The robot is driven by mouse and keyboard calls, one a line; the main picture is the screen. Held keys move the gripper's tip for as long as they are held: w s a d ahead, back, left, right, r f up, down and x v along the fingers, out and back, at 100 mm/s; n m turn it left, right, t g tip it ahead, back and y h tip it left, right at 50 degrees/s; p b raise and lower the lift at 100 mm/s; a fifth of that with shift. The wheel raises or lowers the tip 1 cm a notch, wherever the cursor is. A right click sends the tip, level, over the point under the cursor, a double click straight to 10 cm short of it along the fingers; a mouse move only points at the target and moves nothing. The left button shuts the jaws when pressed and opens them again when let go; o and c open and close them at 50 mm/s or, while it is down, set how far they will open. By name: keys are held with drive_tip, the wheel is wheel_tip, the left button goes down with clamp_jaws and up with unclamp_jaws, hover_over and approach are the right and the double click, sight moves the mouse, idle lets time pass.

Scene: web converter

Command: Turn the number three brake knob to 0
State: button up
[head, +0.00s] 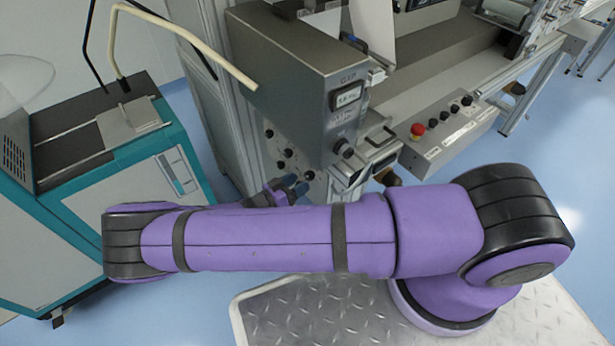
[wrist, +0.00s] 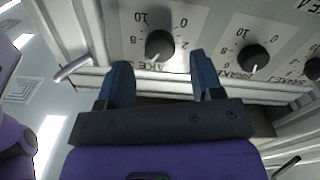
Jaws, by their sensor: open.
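In the wrist view a black round knob (wrist: 159,45) sits on a grey panel, with scale numbers around it and a white pointer mark at its lower left. Its label below is partly cut off, so I cannot read its number. A second black knob (wrist: 252,57), labelled with a brake name, is to its right, with its white mark pointing down. My gripper (wrist: 159,62) is open, its blue fingers below and either side of the first knob, apparently not touching it. In the head view my gripper (head: 293,188) is beside the machine's side panel, partly hidden by my arm.
A third knob (wrist: 313,68) shows at the right edge of the wrist view. A silver rod (wrist: 73,68) sticks out left of the fingers. In the head view, a grey control box (head: 300,75) overhangs the panel, and a teal cabinet (head: 125,200) stands left across blue floor.

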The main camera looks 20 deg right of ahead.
sight(307, 177)
drive_tip(key=shift+x, duration=2.05)
drive_tip(key=c, duration=0.9)
